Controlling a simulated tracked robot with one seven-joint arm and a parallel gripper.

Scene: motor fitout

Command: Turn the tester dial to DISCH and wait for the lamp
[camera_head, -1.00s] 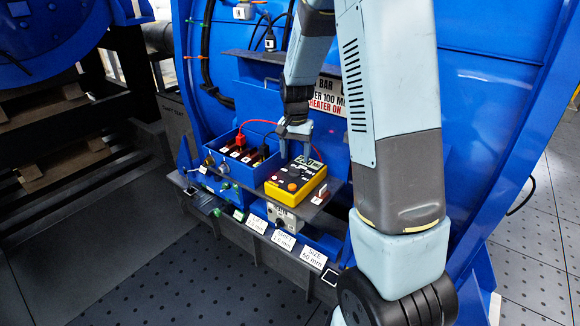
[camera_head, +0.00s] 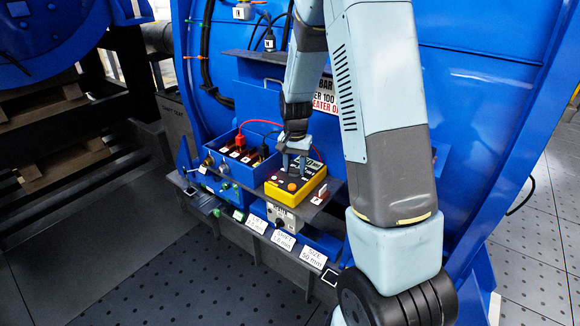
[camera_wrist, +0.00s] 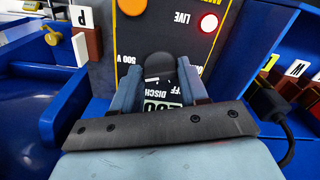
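The yellow tester (camera_head: 312,188) with a dark face sits on the shelf, an orange button (camera_head: 292,187) near its front edge. My gripper (camera_head: 294,172) points down over its face. In the wrist view, the dark dial knob (camera_wrist: 158,65) lies between the spread fingers of my gripper (camera_wrist: 161,75), with bare panel visible between them. The labels DISCH, OFF and 500 V show around the knob; which one it points to I cannot tell. A red lamp (camera_wrist: 208,22) beside the word LIVE looks lit. The orange button (camera_wrist: 132,5) is at the top edge.
A blue open box (camera_head: 233,165) with red and black plugs stands left of the tester, with a red cable (camera_head: 262,122) looping behind. The blue housing wall rises close behind.

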